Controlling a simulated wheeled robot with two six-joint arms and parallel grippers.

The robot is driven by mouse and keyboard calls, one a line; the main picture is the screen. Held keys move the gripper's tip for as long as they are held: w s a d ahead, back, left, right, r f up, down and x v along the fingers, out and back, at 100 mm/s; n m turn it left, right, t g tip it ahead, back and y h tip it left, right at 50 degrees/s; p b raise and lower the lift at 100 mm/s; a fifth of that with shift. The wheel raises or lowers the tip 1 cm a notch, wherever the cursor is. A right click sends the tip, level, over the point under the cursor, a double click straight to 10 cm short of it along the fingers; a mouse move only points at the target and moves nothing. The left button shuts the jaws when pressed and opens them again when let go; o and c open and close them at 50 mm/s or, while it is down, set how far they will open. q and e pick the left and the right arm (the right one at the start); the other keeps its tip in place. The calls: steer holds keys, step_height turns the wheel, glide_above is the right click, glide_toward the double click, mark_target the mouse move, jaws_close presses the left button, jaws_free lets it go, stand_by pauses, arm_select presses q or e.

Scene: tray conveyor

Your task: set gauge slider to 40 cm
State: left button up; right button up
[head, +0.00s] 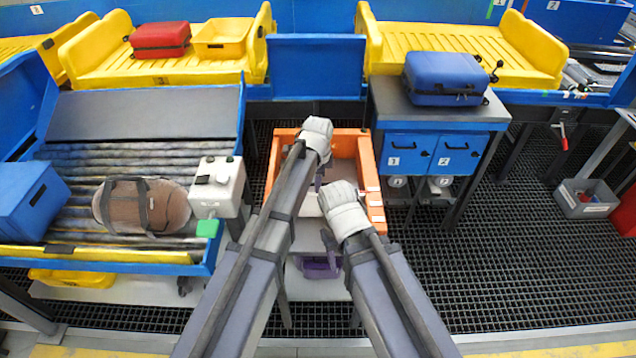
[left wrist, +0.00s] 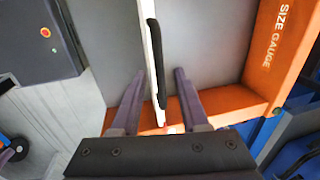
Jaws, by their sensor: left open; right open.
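The orange size gauge (head: 371,165) lies in the middle of the head view, partly hidden by my arms. In the left wrist view its orange frame (left wrist: 278,50) bears the words SIZE GAUGE. The slider, a thin white plate (left wrist: 154,60) with a black handle (left wrist: 157,60), stands across the gauge's grey bed. My left gripper (head: 318,176) is over the gauge and open. In its wrist view its fingers (left wrist: 158,84) are on either side of the plate and handle, with gaps visible. My right gripper (head: 328,240) is open near the gauge's front. The slider's scale reading is not legible.
A roller conveyor with a brown bag (head: 165,207) and a grey control box (head: 216,183) lies left. A blue suitcase (head: 444,77) sits on a cabinet (head: 430,150) at right. Yellow trays line the back. A small purple object (head: 319,267) shows below the gauge. Dark grating lies right.

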arm_select(q)
jaws_close()
stand_by(1.4)
